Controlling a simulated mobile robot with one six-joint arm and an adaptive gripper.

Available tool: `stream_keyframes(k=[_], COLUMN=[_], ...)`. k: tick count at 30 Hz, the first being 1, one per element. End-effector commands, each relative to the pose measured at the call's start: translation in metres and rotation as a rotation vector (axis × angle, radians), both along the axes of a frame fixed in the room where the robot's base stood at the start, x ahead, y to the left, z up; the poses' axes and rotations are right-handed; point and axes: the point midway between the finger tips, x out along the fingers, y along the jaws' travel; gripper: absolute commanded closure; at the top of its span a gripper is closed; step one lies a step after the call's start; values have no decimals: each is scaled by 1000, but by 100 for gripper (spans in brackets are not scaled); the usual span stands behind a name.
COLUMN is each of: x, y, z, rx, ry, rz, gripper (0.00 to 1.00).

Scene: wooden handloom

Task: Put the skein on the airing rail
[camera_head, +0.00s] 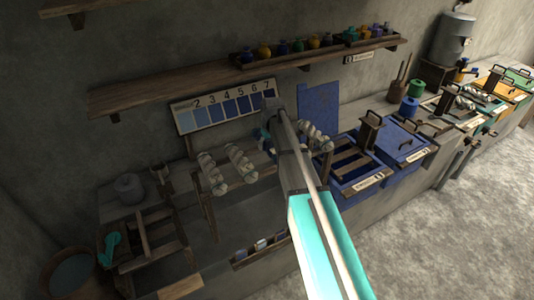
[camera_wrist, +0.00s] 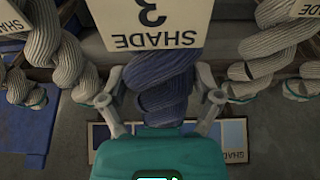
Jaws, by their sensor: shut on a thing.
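A dark blue twisted skein (camera_wrist: 165,75) is between the fingers of my gripper (camera_wrist: 160,98) in the wrist view. My gripper is shut on it. A pale tag reading "SHADE 3" (camera_wrist: 150,22) covers its upper part. Pale grey skeins (camera_wrist: 60,45) hang on either side of it. In the camera_head view the wooden airing rail (camera_head: 208,212) carries pale skeins (camera_head: 241,163), with one more (camera_head: 317,139) right of my arm.
A numbered shade board (camera_head: 225,107) leans on the wall behind the rail. A wooden shelf (camera_head: 180,87) with small jars runs above. Blue vats (camera_head: 405,143) stand to the right. A dark wooden frame (camera_head: 150,240) is at the lower left.

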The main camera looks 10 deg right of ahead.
Motion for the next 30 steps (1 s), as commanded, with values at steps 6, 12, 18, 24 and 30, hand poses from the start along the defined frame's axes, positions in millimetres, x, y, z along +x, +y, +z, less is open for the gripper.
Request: stream_keyframes(k=[6,12,18,24,30], x=[0,4,7,7,7], y=[0,1,3,3,3], z=[1,-6,-23,-37,-40], rx=[0,0,0,0,0], ry=[0,0,0,0,0], rz=[0,0,-1,-1,-1], gripper=[73,73,73,73,73])
